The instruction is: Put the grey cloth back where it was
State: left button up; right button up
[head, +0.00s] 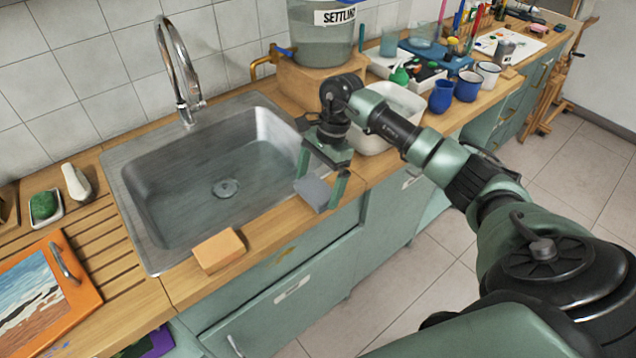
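The grey cloth (312,192) shows as a small folded piece at the wooden counter's front edge, beside the sink's front right corner. My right gripper (320,187) points down over it. Its two green fingers are spread wide apart, with the cloth between or just under the tips. I cannot tell whether the fingers touch the cloth. My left gripper is not in view.
The steel sink (180,193) with its tall tap (180,75) lies left of the gripper. An orange sponge-like block (218,250) sits on the sink's front ledge. A white basin (385,135), blue mugs (441,97) and a water tank (322,40) stand to the right.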

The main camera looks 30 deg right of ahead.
jog(key=shift+r+p, duration=0.6)
jog(key=shift+r, duration=0.05)
jog(key=b+v, duration=0.3)
jog(key=v, duration=0.8)
jog(key=shift+d+r, duration=0.2)
jog(key=shift+r, duration=0.05)
